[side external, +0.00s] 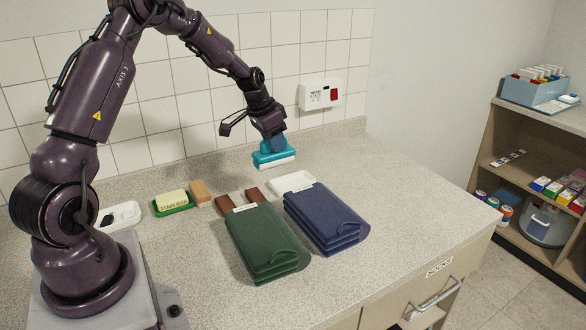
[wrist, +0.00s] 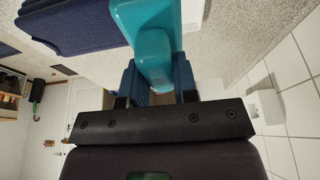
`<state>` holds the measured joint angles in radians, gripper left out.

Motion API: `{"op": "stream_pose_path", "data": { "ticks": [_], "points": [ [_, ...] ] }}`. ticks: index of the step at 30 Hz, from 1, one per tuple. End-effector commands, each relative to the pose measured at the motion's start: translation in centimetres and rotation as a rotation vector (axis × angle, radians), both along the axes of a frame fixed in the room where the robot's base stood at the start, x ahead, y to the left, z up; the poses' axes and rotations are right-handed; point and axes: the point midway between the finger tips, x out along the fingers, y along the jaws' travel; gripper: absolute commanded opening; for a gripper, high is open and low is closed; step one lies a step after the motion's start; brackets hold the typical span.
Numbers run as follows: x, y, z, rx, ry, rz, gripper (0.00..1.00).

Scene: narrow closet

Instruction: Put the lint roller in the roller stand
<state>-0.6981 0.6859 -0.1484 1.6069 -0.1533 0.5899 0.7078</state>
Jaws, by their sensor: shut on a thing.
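My gripper (side external: 276,143) is shut on a teal thing with a white underside (side external: 273,155), apparently the lint roller, and holds it above the back of the counter. In the wrist view the teal body (wrist: 155,40) runs between the two blue fingers (wrist: 155,82). A white shallow tray (side external: 290,182) lies on the counter below and slightly right of it, partly hidden by navy folded cloth; I cannot tell whether it is the roller stand. Another white tray (side external: 128,212) with a small black thing in it lies at the left, beside my base.
A stain bar in a green dish (side external: 171,203) and a tan block (side external: 200,192) lie left. The counter's right side is clear.

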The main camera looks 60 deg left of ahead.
Motion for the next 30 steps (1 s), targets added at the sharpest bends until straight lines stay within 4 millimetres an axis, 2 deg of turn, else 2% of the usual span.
{"op": "stream_pose_path", "data": {
  "ticks": [1, 6, 12, 23, 27, 30],
  "points": [
    [1.1, 0.6, -0.7, 0.0, 0.0, -0.002, 0.01],
    [4.1, 2.3, -2.3, 0.001, 0.001, -0.003, 0.01],
    [6.6, 3.8, -6.1, -0.001, 0.003, -0.003, 0.01],
    [8.1, 4.7, -8.1, 0.0, 0.001, -0.003, 0.01],
    [8.1, 4.7, -10.2, -0.002, 0.003, -0.004, 0.01],
    [8.1, 4.7, -11.0, 0.0, 0.001, -0.003, 0.01]
  ]
}}
